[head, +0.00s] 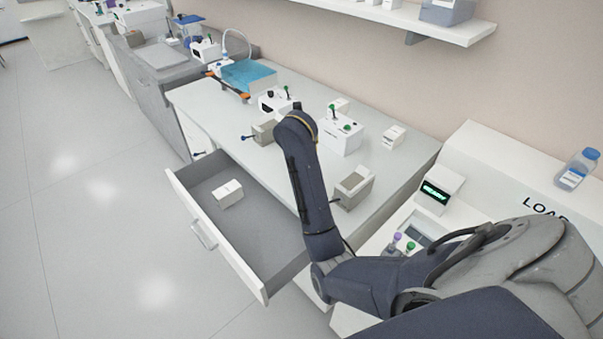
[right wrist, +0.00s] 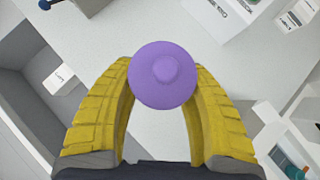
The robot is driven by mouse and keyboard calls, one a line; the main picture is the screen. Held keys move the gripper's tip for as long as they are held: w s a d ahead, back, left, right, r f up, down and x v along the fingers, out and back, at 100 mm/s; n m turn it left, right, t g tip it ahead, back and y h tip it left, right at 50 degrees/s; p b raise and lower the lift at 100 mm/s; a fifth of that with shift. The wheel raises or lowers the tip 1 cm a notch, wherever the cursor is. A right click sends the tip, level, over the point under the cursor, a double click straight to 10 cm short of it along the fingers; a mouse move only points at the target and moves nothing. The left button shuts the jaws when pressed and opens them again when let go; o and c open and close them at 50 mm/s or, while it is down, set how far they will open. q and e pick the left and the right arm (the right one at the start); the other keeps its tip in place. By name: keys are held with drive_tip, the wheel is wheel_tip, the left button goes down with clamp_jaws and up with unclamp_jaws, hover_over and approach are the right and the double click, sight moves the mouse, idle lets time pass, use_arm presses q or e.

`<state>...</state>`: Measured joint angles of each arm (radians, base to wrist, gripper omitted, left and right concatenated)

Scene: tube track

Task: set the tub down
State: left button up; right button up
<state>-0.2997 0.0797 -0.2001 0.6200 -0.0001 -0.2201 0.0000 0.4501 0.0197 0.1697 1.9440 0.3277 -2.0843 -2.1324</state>
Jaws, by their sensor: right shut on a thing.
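In the right wrist view a round purple piece with a raised knob (right wrist: 163,77) sits between the yellow fingers of my right gripper (right wrist: 164,95). The gripper is shut on it, and the purple top hides whatever is below. I cannot tell from this view whether it is the tub's lid or a cap. The pale counter (right wrist: 150,30) lies beneath. In the head view my right arm reaches over the counter (head: 215,98), and its forearm hides the gripper and the held thing. My left gripper is not in view.
An open drawer (head: 262,222) holds a small white box (head: 228,193). Grey boxes (head: 353,187) (head: 263,131) and white devices (head: 341,134) (head: 268,103) stand on the counter. A machine with a green display (head: 434,191) stands at right.

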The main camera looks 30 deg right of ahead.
wheel_tip(320, 180, down, 12)
drive_tip(key=shift+r, duration=0.2)
idle(0.4)
drive_tip(key=shift+f, duration=0.1)
drive_tip(key=o, duration=1.1)
drive_tip(key=shift+o, duration=0.2)
drive_tip(key=shift+r, duration=0.2)
drive_tip(key=v, duration=1.2)
